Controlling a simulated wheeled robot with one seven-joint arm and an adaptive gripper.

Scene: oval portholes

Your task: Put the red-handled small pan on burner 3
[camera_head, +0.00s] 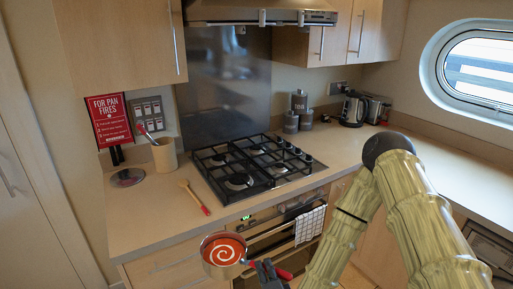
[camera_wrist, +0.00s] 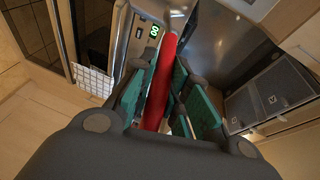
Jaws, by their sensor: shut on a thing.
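The small pan (camera_head: 222,252) holds red contents with a white swirl. It is held level in the air in front of the counter's front edge, left of the oven. My gripper (camera_head: 268,272) is shut on its red handle, which also shows between the green finger pads in the wrist view (camera_wrist: 160,84). The pan's bowl is not clearly seen in the wrist view. The gas hob (camera_head: 255,165) is set in the counter behind, with black grates and several burners. I see no burner numbers, so I cannot tell which is burner 3. No pan stands on the hob.
A wooden spoon with a red handle (camera_head: 194,197) lies left of the hob. A utensil crock (camera_head: 164,157), a round lid (camera_head: 127,178) and a red sign (camera_head: 108,119) are further left. Canisters (camera_head: 299,108) and a kettle (camera_head: 353,110) stand behind right. A range hood (camera_head: 262,13) hangs above.

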